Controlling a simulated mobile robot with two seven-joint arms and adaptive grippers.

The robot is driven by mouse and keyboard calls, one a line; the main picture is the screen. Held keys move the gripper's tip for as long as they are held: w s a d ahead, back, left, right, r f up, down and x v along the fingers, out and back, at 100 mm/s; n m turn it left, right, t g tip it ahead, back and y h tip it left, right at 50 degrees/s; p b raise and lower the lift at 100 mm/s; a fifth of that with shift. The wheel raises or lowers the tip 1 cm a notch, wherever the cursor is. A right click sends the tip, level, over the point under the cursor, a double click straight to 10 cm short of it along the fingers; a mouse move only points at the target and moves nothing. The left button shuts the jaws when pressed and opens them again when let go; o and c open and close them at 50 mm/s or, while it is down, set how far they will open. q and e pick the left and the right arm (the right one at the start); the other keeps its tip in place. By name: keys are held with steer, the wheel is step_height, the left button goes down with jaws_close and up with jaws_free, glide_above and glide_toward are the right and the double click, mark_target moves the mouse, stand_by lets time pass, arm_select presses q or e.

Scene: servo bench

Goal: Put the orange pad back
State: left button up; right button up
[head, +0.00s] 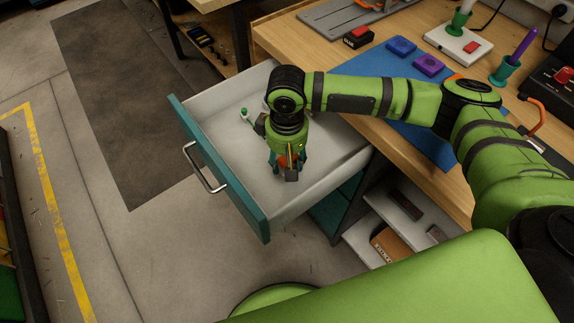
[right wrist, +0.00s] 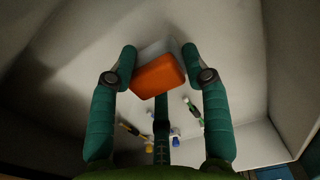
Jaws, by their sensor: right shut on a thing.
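The orange pad (right wrist: 158,77) sits between the two teal fingers of my right gripper (right wrist: 160,58) in the right wrist view, which are shut on it; a pale grey part shows behind it. In the head view my right gripper (head: 286,167) points down inside the open drawer (head: 338,143), and only a bit of the orange pad (head: 283,160) shows between the fingers. Whether the pad touches the drawer floor I cannot tell. A blue pad (head: 401,46) and a purple pad (head: 429,65) lie on the blue mat (head: 377,67) on the bench. My left gripper is not in view.
The drawer has a teal front (head: 220,170) with a metal handle (head: 205,168). Several small coloured items lie in it, one green-tipped (head: 244,112). My right arm reaches across the wooden bench (head: 290,36). A white block with a green holder (head: 459,45) stands at the back.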

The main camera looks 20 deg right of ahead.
steer(key=shift+f, duration=1.65)
steer(key=shift+f, duration=0.1)
steer(key=o, duration=1)
step_height(320, 180, up, 12)
steer(key=shift+r, duration=0.15)
